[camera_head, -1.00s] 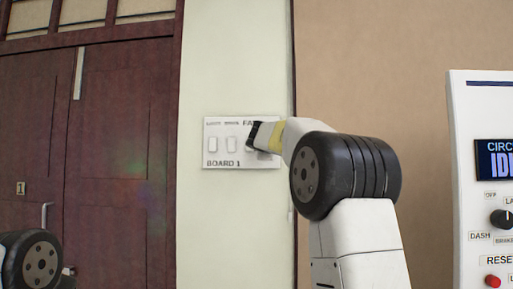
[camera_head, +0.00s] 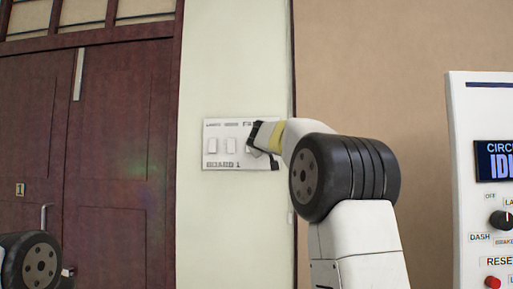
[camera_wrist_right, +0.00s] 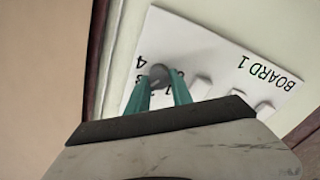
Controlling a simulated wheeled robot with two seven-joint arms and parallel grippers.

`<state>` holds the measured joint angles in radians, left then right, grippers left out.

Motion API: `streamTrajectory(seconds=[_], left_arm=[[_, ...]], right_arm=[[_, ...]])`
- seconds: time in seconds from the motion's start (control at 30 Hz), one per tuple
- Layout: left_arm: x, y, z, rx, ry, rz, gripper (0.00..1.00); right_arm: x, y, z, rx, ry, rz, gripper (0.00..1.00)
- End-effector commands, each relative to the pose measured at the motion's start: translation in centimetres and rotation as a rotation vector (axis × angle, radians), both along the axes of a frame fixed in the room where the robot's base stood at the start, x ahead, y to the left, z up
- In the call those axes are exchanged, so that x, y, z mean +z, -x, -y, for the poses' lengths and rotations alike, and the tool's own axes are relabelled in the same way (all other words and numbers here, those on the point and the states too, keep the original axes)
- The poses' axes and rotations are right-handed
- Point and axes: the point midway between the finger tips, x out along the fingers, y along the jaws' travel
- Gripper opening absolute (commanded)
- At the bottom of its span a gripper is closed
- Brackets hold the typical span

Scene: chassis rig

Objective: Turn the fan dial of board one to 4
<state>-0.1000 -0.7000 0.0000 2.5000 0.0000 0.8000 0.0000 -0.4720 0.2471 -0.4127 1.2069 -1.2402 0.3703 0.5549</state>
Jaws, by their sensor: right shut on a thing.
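Board one (camera_head: 221,143) is a white plate on the pale wall in the head view, with "BOARD 1" printed on it. It also shows tilted in the right wrist view (camera_wrist_right: 215,62). The fan dial (camera_wrist_right: 160,73) is a small dark grey knob, with a 4 printed near it and other digits partly covered. My right gripper (camera_wrist_right: 159,88) is shut on the dial, one teal finger on each side. In the head view my right gripper (camera_head: 257,141) covers the dial. The dial's pointer cannot be made out. My left gripper is out of view.
A dark red double door (camera_head: 110,150) is at the left. A white console (camera_head: 465,180) with a screen, knob and red button stands at the right.

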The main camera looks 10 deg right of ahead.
Motion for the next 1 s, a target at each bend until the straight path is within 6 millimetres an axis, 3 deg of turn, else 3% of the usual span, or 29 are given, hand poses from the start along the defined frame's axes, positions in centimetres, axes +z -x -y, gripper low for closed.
streamTrajectory(seconds=[1.0], left_arm=[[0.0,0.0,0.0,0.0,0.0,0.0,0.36]], right_arm=[[-0.15,0.05,0.33,-0.001,-0.902,0.256,0.0]])
